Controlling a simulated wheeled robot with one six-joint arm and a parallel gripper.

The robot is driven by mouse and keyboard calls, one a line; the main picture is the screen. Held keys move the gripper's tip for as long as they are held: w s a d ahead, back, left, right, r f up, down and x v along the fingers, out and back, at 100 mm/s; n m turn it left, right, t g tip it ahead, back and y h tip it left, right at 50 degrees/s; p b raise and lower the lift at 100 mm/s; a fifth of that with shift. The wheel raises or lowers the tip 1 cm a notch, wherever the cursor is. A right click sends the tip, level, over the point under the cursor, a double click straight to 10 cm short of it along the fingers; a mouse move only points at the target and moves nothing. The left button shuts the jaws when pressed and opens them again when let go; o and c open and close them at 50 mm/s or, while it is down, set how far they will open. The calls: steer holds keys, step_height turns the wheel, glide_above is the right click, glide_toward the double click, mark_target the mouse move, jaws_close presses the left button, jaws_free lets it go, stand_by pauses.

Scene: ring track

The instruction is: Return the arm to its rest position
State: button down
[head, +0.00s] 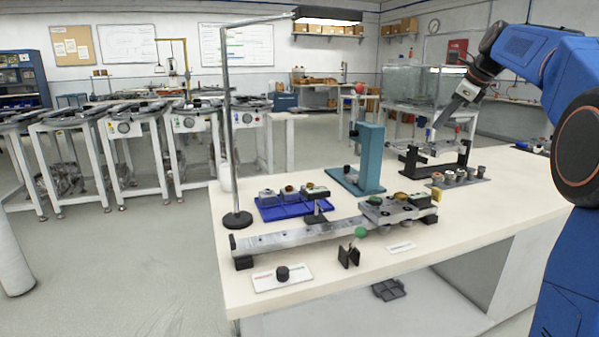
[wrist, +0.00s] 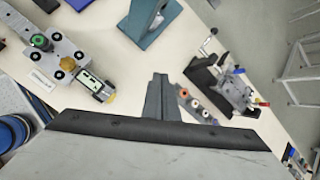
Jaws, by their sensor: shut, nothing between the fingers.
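My blue arm comes in from the right edge of the head view. My gripper (head: 437,124) hangs in the air, tilted down and to the left, in front of the glass tank and above the bench's far right part. In the wrist view my gripper's fingers (wrist: 158,82) are together, with nothing between them.
On the bench (head: 290,225) stand a rail with a carriage (head: 398,208), a blue tray (head: 290,211), a teal stand (head: 370,160), a black-based fixture (head: 435,160) and a tall lamp post (head: 228,120). Several small knobs (head: 460,177) sit near the fixture.

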steer(key=s+a+f+n, duration=0.3)
steer(key=s+a, duration=0.1)
steer(key=s, duration=0.3)
steer(key=s+a+f+n, duration=0.2)
steer(key=s+a+n, duration=0.15)
steer(key=s, duration=0.35)
steer(key=s+a+f+n+h, duration=0.1)
steer(key=s+a+f+n, duration=0.2)
steer(key=s+f+n, duration=0.6)
steer(key=s+a+f+n+g+h, duration=0.1)
steer(key=s+f+n, duration=0.8)
steer(key=s+f, duration=0.9)
steer(key=s+a+h, duration=0.1)
steer(key=s+a, duration=0.1)
steer(key=s, duration=0.4)
steer(key=shift+s+f, duration=0.25)
steer(key=shift+f, duration=0.1)
